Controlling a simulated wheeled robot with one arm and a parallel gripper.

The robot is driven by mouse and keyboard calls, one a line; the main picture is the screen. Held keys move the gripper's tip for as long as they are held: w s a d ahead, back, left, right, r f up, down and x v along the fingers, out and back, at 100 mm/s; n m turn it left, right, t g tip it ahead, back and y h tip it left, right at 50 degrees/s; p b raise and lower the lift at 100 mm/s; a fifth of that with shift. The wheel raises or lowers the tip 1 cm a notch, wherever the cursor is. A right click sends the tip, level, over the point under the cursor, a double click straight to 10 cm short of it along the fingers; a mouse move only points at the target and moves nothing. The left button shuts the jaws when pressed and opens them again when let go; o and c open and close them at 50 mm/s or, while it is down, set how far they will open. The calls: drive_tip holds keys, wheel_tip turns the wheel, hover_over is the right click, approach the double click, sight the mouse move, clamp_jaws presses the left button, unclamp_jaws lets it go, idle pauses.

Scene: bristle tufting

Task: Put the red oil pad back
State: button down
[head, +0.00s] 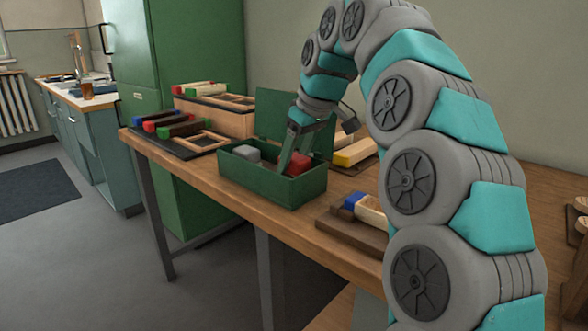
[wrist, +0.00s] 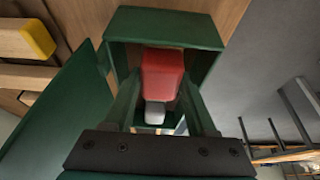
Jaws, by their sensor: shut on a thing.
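The red oil pad (head: 300,163) is a red block inside the open green box (head: 270,187), at its right end. It also shows in the wrist view (wrist: 165,75). My gripper (head: 287,160) reaches down into the box from above and is shut on the red pad, with one finger on each side of it. A grey pad (head: 245,152) lies at the left end of the box; it shows beyond the red one in the wrist view (wrist: 155,113). The green lid (head: 282,112) stands open at the back. The pad's underside is hidden.
A dark tray with coloured-end brushes (head: 172,127) is left of the box, with a wooden case (head: 215,118) behind. A yellow-ended block (head: 355,152) lies right behind the box. A blue-ended brush (head: 365,208) lies on a board at front right.

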sight(298, 157)
drive_tip(key=shift+f, duration=1.1)
drive_tip(key=shift+f, duration=0.1)
drive_tip(key=shift+c, duration=1)
unclamp_jaws()
drive_tip(key=v, duration=0.7)
drive_tip(key=shift+r, duration=0.2)
drive_tip(key=p+v, duration=0.4)
drive_tip(key=v, duration=0.1)
drive_tip(key=shift+f, duration=0.1)
